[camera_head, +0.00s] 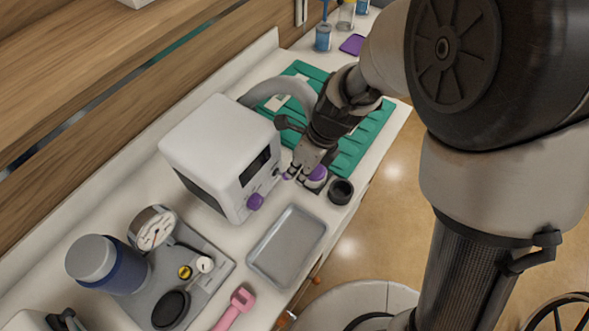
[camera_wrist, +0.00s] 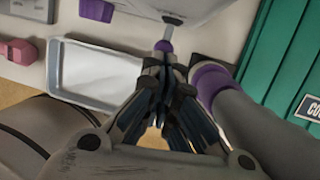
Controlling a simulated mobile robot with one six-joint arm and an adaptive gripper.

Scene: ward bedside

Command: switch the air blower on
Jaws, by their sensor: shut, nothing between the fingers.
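The air blower (camera_head: 218,150) is a white box with a dark display, standing on the counter. A small lever with a purple tip (camera_wrist: 163,46) sticks out of the blower's front in the wrist view. My gripper (camera_head: 292,174) is shut and empty, just in front of the blower's front face. In the wrist view my fingertips (camera_wrist: 165,68) point at the purple tip, very close to it; I cannot tell whether they touch.
A grey hose with a purple collar (camera_wrist: 208,78) lies close to the right of my fingers. An empty metal tray (camera_head: 287,245) lies in front of the blower. A green mat (camera_head: 372,137) lies behind my gripper. A black cup (camera_head: 341,191) stands near the counter edge.

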